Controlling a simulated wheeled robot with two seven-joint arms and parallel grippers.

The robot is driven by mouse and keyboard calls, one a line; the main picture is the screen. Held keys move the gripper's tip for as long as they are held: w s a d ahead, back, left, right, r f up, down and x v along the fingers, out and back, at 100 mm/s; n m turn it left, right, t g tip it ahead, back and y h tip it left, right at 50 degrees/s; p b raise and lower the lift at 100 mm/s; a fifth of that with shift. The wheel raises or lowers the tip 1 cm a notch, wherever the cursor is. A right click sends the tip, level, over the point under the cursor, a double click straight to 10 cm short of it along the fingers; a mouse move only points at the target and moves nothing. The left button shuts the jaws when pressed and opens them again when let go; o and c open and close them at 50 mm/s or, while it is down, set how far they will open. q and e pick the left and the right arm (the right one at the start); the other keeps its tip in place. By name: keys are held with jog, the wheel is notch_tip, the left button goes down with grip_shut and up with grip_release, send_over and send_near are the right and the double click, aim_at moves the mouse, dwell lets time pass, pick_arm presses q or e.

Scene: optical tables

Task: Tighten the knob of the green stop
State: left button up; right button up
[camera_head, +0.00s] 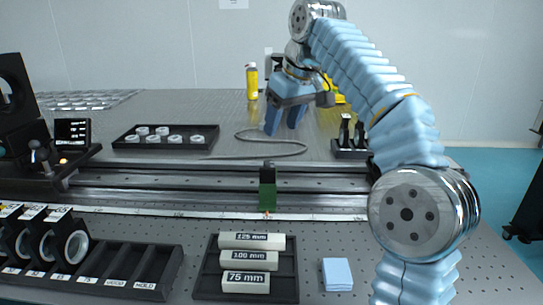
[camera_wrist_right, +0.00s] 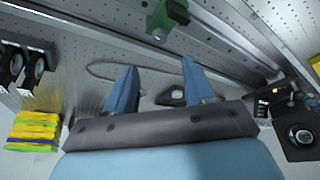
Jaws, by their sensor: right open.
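The green stop (camera_head: 267,190) sits on the dark rail (camera_head: 215,177) near the middle of the head view, with a black upper part. It also shows at the top of the right wrist view (camera_wrist_right: 174,12), cut by the frame edge. A small pale round part that looks like its knob (camera_wrist_right: 159,35) shows at its lower end there. My right gripper (camera_head: 284,122) is open and empty, above the table behind the rail, apart from the stop. Its two blue fingers (camera_wrist_right: 159,66) point toward the stop's side in the wrist view. My left gripper is out of view.
A grey cable (camera_head: 262,153) lies on the table behind the rail. A black tray of white rings (camera_head: 117,140) is at left, a black holder (camera_head: 349,154) at right. In front are a block tray (camera_head: 206,283), a slotted rack (camera_head: 150,262) and blue pads (camera_head: 337,274). A yellow bottle (camera_head: 252,84) stands behind.

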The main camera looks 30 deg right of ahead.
aim_at(269, 162)
jog(key=x, duration=1.1)
jog(key=shift+f, duration=0.3)
grip_shut()
